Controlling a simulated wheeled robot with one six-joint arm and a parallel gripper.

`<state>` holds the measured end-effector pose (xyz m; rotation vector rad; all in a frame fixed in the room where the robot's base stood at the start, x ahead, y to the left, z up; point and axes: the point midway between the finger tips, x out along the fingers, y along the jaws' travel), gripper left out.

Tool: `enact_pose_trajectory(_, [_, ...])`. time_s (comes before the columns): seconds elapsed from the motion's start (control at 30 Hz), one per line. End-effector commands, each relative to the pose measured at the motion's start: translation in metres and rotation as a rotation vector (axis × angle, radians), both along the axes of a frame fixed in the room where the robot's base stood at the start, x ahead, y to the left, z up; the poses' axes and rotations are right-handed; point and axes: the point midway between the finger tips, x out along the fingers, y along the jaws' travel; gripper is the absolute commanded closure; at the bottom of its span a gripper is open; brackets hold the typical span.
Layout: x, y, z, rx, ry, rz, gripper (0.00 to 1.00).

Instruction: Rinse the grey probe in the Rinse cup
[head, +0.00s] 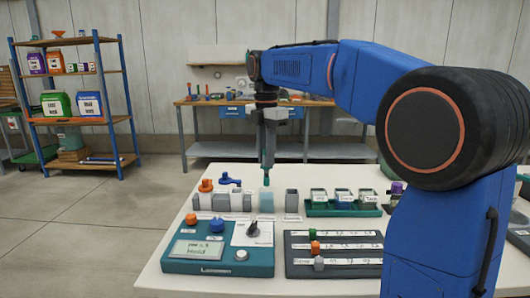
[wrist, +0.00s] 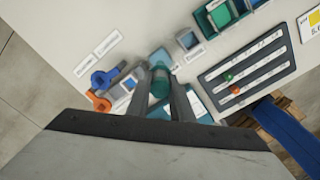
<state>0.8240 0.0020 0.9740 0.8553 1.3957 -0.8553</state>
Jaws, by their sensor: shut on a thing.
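My gripper (head: 268,162) points straight down above the middle of the white table. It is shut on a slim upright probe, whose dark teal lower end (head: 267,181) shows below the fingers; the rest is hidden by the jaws. In the wrist view the held piece (wrist: 159,82) shows as a teal cylinder between the two fingers. A pale teal cup (head: 266,202) stands directly under the probe tip, in a row with grey holders; a small gap seems to lie between tip and cup. Cup labels are too small to read, so I cannot confirm which is Rinse.
A grey holder (head: 291,201) stands right of the pale cup. Orange (head: 206,186) and blue (head: 230,180) pieces sit on holders to the left. A green tray (head: 320,212) with labelled cups is to the right. A teal meter (head: 190,266) and a slotted dark panel (head: 334,270) lie in front.

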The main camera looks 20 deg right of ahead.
Motion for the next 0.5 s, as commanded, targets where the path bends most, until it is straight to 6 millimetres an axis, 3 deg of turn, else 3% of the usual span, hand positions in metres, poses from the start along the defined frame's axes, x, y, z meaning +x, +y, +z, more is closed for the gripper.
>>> enact_pose_trajectory(0.5, [-0.001,0.0,-0.042,0.0,0.001,0.0,1.0])
